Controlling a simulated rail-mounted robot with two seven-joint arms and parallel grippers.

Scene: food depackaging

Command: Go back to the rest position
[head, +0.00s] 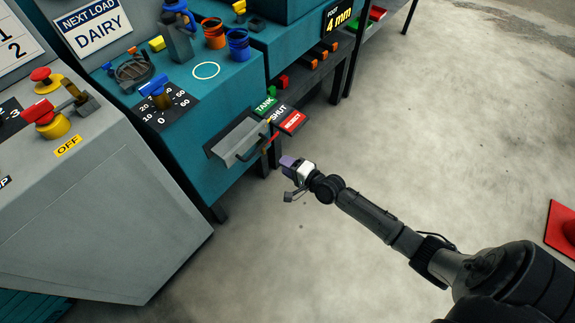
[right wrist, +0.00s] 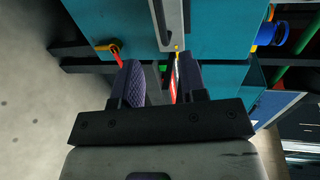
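My right gripper (head: 288,161) is in front of the teal machine (head: 215,105), just right of its grey box-shaped part (head: 240,141). In the right wrist view its two dark ridged fingers (right wrist: 159,80) stand apart with a gap between them and nothing clearly held. A small lever with a red end (head: 269,143) is on the machine near the gripper, and the red end also shows beyond the fingers in the right wrist view (right wrist: 118,58). In the head view the gripper looks apart from this lever. My left gripper is in neither view.
Green TANK (head: 265,105) and red REJECT (head: 293,121) labels are by the lever. A grey console (head: 100,200) with red knobs stands at left. Blue and orange cups (head: 237,43) sit on the machine top. The floor (head: 430,120) right of the machine is mostly clear, with a red object (head: 562,230) at the edge.

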